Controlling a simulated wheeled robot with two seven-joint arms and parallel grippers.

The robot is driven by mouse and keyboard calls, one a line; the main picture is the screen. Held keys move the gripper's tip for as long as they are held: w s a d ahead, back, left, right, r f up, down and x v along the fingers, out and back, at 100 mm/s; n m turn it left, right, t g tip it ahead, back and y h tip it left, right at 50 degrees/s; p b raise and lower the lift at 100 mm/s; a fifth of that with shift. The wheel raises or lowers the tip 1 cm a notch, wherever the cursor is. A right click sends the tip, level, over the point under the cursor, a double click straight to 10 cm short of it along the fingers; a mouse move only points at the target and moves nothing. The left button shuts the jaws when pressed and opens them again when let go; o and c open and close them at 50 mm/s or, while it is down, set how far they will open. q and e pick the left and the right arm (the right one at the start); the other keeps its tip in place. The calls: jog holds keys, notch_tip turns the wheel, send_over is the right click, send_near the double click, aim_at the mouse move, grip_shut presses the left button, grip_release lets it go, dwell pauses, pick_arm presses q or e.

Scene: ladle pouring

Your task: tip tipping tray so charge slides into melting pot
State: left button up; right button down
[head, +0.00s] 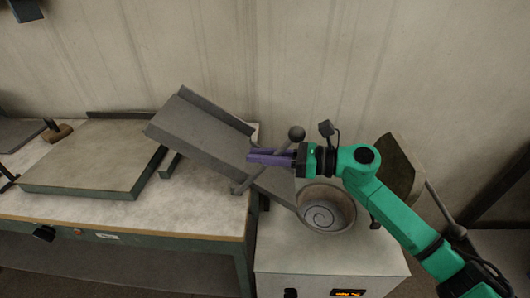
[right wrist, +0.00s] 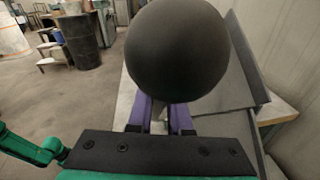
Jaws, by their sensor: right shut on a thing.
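The grey tipping tray (head: 205,135) is tilted, its far left end raised and its lower end sloping down right toward the melting pot (head: 345,205). The pot is a round bowl with a spiral pattern inside, on a white housing. My right gripper (head: 252,157) has purple fingers shut on the tray's handle bar, below its dark ball knob (head: 296,133). In the right wrist view the knob (right wrist: 177,48) fills the top middle, and the tray (right wrist: 232,80) lies to its right. I cannot make out any charge on the tray. My left gripper is not in view.
A workbench (head: 100,215) stands at the left with a flat grey-green plate (head: 95,155) and a wooden-headed hammer (head: 57,131). The white housing (head: 335,258) has a small lit display. A wall runs close behind. Open floor shows left in the right wrist view.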

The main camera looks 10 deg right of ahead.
jog(key=w+a+r+g+h+p, duration=0.1)
jog(key=a+h+p, duration=0.5)
jog(key=p, duration=0.7)
jog(key=w+a+g, duration=0.1)
jog(key=a, duration=0.1)
jog(key=shift+w+a+r+n+h, duration=0.15)
jog(key=shift+a+r+n+h, duration=0.15)
jog(key=shift+a+r+n, duration=0.1)
jog(key=c, duration=1.1)
grip_release()
jog(key=shift+o, duration=1.3)
jog(key=shift+a+f, duration=0.1)
jog(key=shift+a, duration=0.1)
